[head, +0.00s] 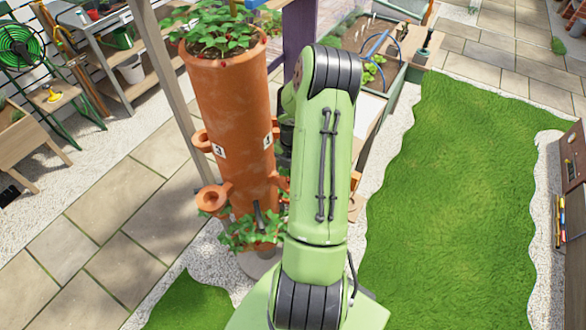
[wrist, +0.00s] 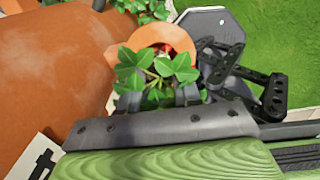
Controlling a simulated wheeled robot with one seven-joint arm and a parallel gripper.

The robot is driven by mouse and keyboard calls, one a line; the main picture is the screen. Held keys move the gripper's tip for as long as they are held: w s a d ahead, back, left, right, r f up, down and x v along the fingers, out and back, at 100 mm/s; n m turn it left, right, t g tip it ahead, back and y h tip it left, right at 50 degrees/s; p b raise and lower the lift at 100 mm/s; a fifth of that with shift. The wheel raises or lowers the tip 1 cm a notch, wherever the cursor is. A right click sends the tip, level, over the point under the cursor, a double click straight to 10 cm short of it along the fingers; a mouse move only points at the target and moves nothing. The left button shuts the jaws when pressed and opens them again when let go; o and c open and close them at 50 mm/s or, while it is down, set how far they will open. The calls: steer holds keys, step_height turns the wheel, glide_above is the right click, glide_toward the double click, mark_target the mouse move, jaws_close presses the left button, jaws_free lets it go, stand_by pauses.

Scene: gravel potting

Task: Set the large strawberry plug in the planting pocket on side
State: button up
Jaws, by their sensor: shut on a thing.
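The strawberry plug (wrist: 158,70) shows in the wrist view as a cluster of green leaves. My gripper (wrist: 160,97) is shut on it, with the leaves sticking up past the jaws. Behind the leaves is an orange planting pocket (wrist: 172,34) on the side of the terracotta tower (wrist: 50,65). The plug's lower part is hidden, so I cannot tell whether it is inside the pocket. In the head view the tower (head: 235,110) stands left of my arm, which hides the gripper and plug.
A raised bed (head: 372,65) stands behind my arm. Grass (head: 460,200) lies open to the right.

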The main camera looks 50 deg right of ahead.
steer(key=shift+f+b, duration=0.55)
steer(key=shift+f, duration=0.2)
steer(key=o, duration=1.3)
steer(key=shift+c, duration=0.2)
steer(key=shift+r, duration=0.15)
step_height(320, 180, up, 9)
steer(key=p, duration=0.6)
